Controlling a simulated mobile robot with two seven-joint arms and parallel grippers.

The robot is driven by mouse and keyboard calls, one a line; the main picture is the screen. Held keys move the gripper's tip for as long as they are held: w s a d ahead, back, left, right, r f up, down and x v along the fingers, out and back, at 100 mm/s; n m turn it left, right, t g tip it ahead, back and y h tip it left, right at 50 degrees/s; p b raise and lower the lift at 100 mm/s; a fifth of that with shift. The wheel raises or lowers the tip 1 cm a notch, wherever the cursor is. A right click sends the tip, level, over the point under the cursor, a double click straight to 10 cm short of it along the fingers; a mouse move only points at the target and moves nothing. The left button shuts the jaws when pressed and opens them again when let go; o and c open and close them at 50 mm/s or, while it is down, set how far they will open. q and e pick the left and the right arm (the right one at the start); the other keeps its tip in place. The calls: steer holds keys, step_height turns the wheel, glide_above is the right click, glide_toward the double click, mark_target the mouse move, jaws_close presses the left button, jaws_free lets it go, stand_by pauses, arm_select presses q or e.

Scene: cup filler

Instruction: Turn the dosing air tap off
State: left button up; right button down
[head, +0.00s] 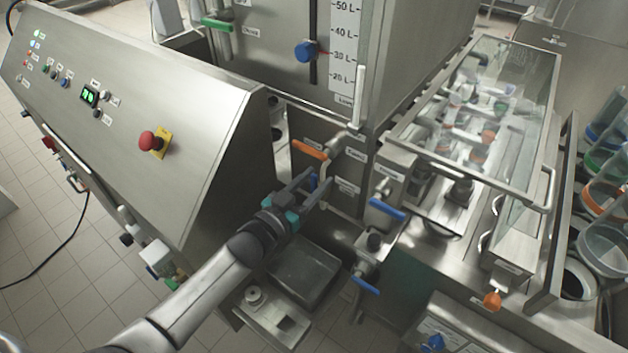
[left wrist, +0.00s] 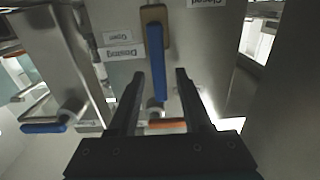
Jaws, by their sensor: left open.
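My left gripper (head: 316,184) is open at this handle. In the left wrist view the two fingers (left wrist: 159,78) stand on either side of the handle, with a gap to each. I cannot tell how deep the handle sits between them. My right gripper is not in view.
An orange handle (head: 309,149) is just above the left gripper. Other blue handles (head: 387,209) (head: 367,286) are to the right. The slanted control cabinet (head: 190,95) with a red emergency button (head: 148,140) stands left. A metal tray (head: 305,272) lies below.

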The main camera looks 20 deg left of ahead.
arm_select(q)
steer(key=shift+c, duration=0.3)
jaws_close()
stand_by(1.1)
